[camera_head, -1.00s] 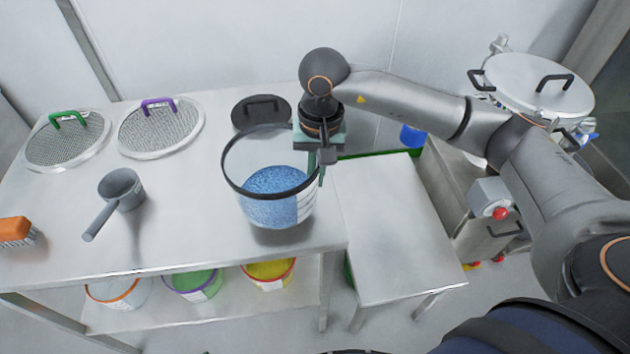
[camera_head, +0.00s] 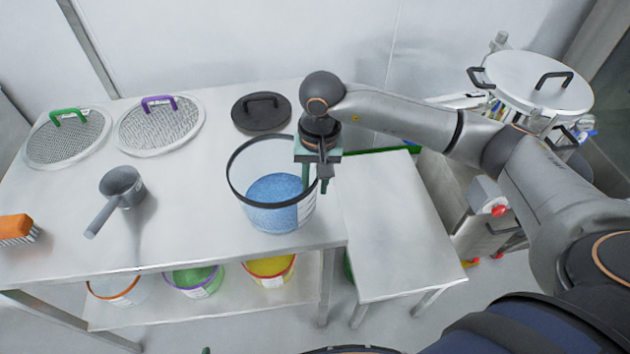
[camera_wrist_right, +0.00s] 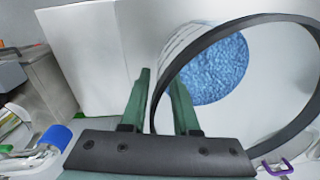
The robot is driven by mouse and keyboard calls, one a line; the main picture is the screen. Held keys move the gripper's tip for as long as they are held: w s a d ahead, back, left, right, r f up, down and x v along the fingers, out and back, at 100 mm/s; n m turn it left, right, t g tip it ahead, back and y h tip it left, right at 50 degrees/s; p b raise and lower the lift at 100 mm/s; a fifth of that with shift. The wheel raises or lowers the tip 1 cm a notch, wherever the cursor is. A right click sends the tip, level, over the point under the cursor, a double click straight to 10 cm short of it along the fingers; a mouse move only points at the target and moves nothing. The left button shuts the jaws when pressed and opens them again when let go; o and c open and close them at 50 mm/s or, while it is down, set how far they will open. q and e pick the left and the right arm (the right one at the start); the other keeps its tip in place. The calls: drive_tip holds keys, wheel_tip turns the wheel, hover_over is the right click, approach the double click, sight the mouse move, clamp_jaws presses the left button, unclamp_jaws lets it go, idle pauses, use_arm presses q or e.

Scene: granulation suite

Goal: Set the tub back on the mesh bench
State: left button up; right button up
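The tub (camera_head: 292,216) is clear with a dark rim and holds blue granules. It stands upright at the right end of the mesh bench (camera_head: 190,235), near its front edge. It also shows in the wrist view (camera_wrist_right: 178,42). My right gripper (camera_head: 315,188) is at the right side of the tub's rim, pointing down. In the wrist view its green fingers (camera_wrist_right: 160,98) are spread, with the rim passing between them, one finger inside the tub and one outside. The tub's base contact is seen only from above. My left gripper is not in view.
A black lid (camera_head: 261,112) lies behind the tub. Two mesh sieves (camera_head: 160,126), a grey scoop (camera_head: 122,187) and an orange brush (camera_head: 17,229) are on the bench's left. A lower bare table (camera_head: 400,230) adjoins on the right. Several buckets (camera_head: 193,280) stand on the shelf below.

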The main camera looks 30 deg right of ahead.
wheel_tip(320, 180, up, 12)
drive_tip(key=shift+s+d+r+b, duration=0.2)
drive_tip(key=shift+d+b, duration=0.1)
drive_tip(key=shift+b, duration=0.15)
